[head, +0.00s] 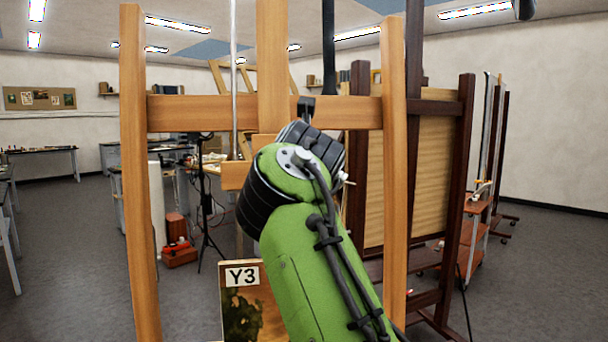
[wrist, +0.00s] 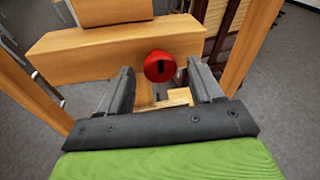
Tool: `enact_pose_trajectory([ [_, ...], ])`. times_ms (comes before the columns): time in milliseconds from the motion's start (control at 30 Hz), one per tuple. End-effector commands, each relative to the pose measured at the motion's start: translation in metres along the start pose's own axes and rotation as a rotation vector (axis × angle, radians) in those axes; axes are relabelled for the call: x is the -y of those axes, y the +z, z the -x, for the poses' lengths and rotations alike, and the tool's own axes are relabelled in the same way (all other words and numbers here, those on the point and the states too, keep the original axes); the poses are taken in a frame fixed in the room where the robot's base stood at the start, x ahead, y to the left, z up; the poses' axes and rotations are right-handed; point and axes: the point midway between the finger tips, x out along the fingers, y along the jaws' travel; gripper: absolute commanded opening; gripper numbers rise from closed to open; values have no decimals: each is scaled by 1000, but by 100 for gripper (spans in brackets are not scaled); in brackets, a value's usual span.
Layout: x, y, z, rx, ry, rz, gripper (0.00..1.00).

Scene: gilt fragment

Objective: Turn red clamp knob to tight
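The red clamp knob (wrist: 159,67) is round, with a dark mark on its face, and sits at the front of the wooden easel near its crossbar (wrist: 110,52). My gripper (wrist: 162,77) is open, with one grey finger on each side of the knob in the wrist view. A gap shows between the knob and each finger. I cannot tell whether the knob is between the fingertips or just beyond them. In the head view the easel's crossbar (head: 200,112) shows, but my green arm hides the knob.
The easel's left upright (head: 134,180) and right upright (head: 394,180) flank my arm. A painting labelled Y3 (head: 245,310) stands low behind it. A dark easel (head: 455,170) is at right, and a red toolbox (head: 180,253) is on the floor at left.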

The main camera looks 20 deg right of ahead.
Motion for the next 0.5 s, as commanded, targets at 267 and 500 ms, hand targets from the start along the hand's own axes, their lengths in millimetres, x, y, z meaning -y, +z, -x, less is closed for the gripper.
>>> enact_pose_trajectory([
  [267,0,0,3,-1,1,1,65],
  [500,-1,2,55,4,6,0,65],
])
